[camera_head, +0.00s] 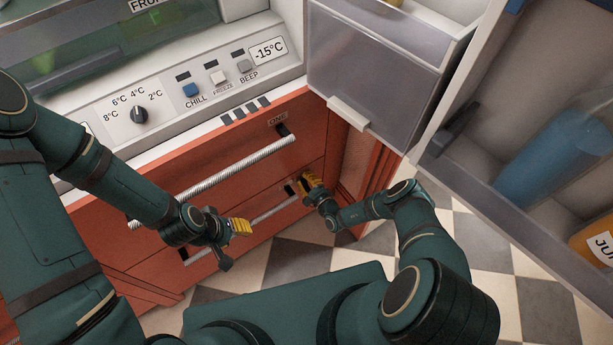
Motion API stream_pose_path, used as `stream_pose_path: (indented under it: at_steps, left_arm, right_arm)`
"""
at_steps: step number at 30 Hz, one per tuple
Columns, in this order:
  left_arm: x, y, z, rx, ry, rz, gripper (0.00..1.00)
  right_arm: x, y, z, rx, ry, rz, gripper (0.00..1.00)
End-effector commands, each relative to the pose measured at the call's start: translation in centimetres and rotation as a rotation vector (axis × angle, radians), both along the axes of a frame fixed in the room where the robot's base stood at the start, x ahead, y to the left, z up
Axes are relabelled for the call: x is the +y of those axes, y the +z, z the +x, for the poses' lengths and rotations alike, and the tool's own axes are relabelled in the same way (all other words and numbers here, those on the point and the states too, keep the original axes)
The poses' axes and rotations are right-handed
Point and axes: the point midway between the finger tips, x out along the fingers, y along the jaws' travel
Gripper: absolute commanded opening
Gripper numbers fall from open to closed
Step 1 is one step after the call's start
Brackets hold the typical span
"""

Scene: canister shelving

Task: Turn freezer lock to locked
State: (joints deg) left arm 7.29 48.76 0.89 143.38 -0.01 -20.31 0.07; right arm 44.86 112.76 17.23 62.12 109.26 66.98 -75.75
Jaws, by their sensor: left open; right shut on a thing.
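I cannot make out the freezer lock for certain in this view. My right gripper (308,187) is shut at the right end of the lower drawer's handle (273,210), and its yellow fingers seem to hold that end; the exact contact is small and partly hidden. My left gripper (237,227) is open and empty, in front of the lower red drawer front and left of my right gripper. The upper drawer's long silver handle (225,172) is above both grippers, and neither touches it.
A control panel with a black dial (139,115), a blue button (191,90) and a -15°C display (268,51) sits above the drawers. An open fridge door (455,150) with a blue bottle (555,150) hangs at the right. Checkered floor (510,260) is clear below.

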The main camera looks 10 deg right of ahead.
Motion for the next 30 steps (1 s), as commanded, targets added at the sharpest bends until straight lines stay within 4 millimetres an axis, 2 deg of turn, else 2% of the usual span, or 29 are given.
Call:
stream_pose_path:
  at_steps: [15, 30]
  left_arm:
    - [0.0, 0.6, -0.1, 0.004, -0.001, 0.0, 0.46]
    - [0.0, 0.3, -0.1, 0.002, -0.001, 0.0, 0.46]
  right_arm:
    - [0.6, -1.3, -0.1, -0.151, 0.001, -0.413, 0.0]
    - [0.6, -1.8, -0.1, -0.21, 0.0, -0.576, 0.0]
